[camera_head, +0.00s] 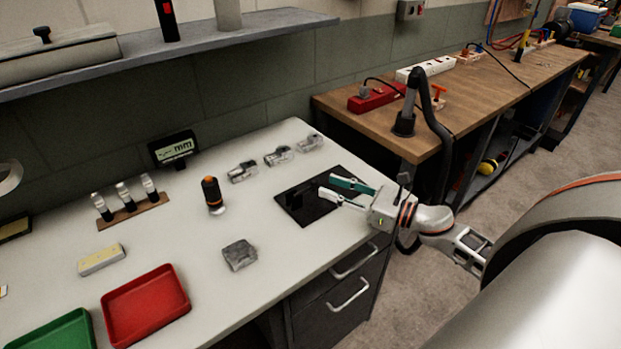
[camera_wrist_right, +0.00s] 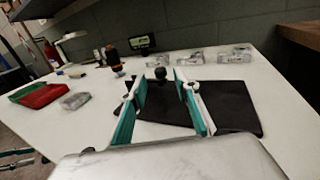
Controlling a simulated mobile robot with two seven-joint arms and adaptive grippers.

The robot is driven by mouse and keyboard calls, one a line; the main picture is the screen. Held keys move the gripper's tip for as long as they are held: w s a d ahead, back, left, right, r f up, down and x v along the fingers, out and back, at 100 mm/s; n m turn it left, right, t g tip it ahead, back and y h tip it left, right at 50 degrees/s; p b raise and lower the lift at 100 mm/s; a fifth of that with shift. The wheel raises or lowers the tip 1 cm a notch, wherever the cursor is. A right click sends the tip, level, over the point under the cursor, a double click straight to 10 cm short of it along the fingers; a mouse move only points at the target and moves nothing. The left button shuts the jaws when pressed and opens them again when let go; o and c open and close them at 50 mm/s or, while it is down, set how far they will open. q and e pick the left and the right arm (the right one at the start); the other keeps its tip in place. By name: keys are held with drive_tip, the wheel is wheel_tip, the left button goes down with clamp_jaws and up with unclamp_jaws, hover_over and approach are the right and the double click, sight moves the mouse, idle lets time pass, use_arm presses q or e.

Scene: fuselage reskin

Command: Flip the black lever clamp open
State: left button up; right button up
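A black mat (camera_head: 294,206) lies near the right end of the white workbench. My right gripper (camera_head: 325,189) reaches in over it from the right, its two teal-and-white fingers spread apart with nothing between them. In the right wrist view, a small black knob (camera_wrist_right: 160,72) stands just beyond the gap between the fingertips (camera_wrist_right: 160,80); it appears to belong to the black lever clamp. In the head view, the clamp is a dark shape (camera_head: 314,186) at the fingertips, hard to tell from the mat. Its lever position is unclear.
Several grey clear-looking pieces (camera_head: 279,156) line the bench's back. An orange-topped tool (camera_head: 212,193) stands left of the mat, with a grey block (camera_head: 240,255) in front. A red tray (camera_head: 146,304) and green tray (camera_head: 58,334) sit at front left. A shelf (camera_head: 170,42) overhangs the back.

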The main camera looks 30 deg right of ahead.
sight(314, 179)
drive_tip(key=shift+p+x, duration=0.4)
drive_tip(key=shift+x, duration=2.7)
clamp_jaws()
